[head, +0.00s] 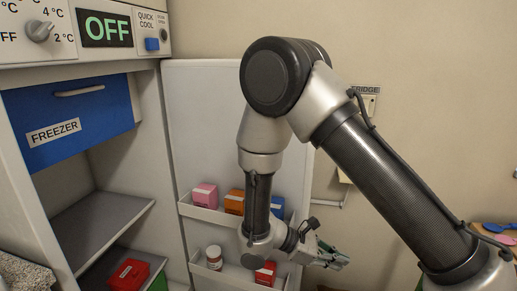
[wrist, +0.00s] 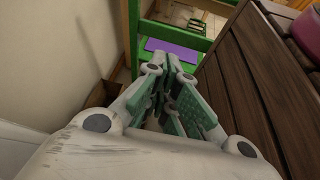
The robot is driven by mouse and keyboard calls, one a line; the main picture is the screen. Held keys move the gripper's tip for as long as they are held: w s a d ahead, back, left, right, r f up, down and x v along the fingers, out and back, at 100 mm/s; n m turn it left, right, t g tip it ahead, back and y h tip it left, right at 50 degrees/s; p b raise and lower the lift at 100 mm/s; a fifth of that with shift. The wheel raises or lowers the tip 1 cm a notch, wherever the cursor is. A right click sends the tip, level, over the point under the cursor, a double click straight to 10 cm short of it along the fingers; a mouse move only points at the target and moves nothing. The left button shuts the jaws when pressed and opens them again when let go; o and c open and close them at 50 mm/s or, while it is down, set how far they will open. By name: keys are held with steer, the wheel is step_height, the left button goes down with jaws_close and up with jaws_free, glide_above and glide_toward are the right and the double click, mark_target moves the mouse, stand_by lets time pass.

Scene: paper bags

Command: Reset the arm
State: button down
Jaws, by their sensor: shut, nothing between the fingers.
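My arm reaches in from the right in the head view and bends down, with my gripper (head: 333,259) low in front of the open fridge door (head: 205,110). In the wrist view my gripper (wrist: 171,75) has its green-padded fingers close together, shut and empty. The fingers point toward a green frame (wrist: 180,27) and a purple panel (wrist: 178,47). The gripper touches nothing that I can see.
The open fridge at left has a blue freezer drawer (head: 70,118) and shelves (head: 100,222). Door racks hold a pink box (head: 204,196), an orange box (head: 234,202) and a white jar (head: 214,258). A slatted wooden surface (wrist: 250,85) lies close right of my gripper.

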steer(key=s+d+r+m+t+y, duration=0.1)
steer(key=s+d+r+m+y, duration=0.2)
steer(key=r, duration=0.6)
steer(key=s+d+r+m+t+y, duration=0.2)
steer(key=s+d+r+m+y, duration=0.2)
steer(key=d+r+m, duration=0.3)
steer(key=s+d+r+m+t+y, duration=0.2)
steer(key=d+r+m+y, duration=0.3)
steer(key=r, duration=0.7)
steer(key=shift+s+d+m+y, duration=0.3)
steer(key=shift+s+m, duration=0.2)
steer(key=shift+s, duration=0.35)
steer(key=shift+a, duration=0.15)
